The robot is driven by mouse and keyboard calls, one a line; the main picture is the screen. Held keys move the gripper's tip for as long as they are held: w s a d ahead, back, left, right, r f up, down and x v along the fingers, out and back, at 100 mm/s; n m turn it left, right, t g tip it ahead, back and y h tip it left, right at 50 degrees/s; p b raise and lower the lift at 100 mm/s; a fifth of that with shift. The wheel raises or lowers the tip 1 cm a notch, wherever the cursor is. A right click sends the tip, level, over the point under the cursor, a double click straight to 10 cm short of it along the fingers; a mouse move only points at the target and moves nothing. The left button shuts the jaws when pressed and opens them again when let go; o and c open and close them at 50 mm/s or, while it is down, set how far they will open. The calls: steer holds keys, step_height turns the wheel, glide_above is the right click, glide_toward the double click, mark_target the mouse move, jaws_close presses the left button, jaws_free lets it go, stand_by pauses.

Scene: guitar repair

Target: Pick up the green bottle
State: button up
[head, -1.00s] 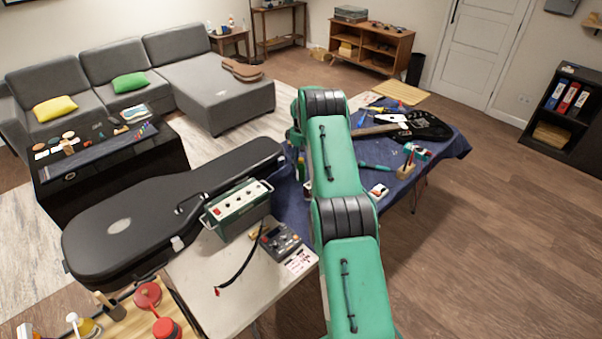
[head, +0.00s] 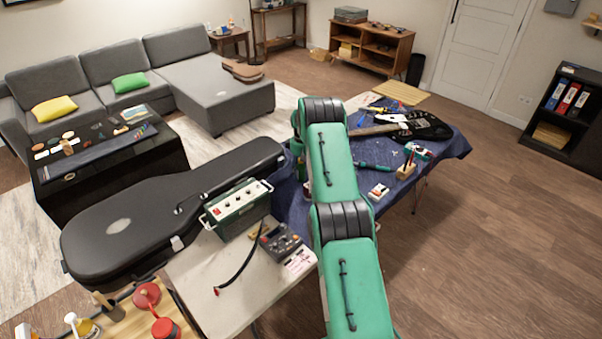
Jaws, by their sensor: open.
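My green arm reaches from the bottom of the head view over the blue-covered table (head: 292,205), and its far end bends down behind its own upper links. My gripper is hidden there, so its fingers do not show. A narrow green upright shape (head: 301,168) shows just left of the arm at the table's left side. It may be the green bottle, but the arm covers too much to be sure. I cannot tell how far the gripper is from it.
A black guitar case (head: 130,225) and a green-and-white amplifier-like box (head: 238,208) lie left of the arm. A black guitar (head: 422,126), a wooden tool holder (head: 405,171) and a small white-and-red box (head: 378,191) are on the table to the right. The floor at right is clear.

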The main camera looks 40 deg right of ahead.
steer(key=c, duration=1.4)
steer(key=shift+o, duration=0.2)
steer(key=shift+r+p, duration=0.5)
steer(key=shift+r, duration=4.5)
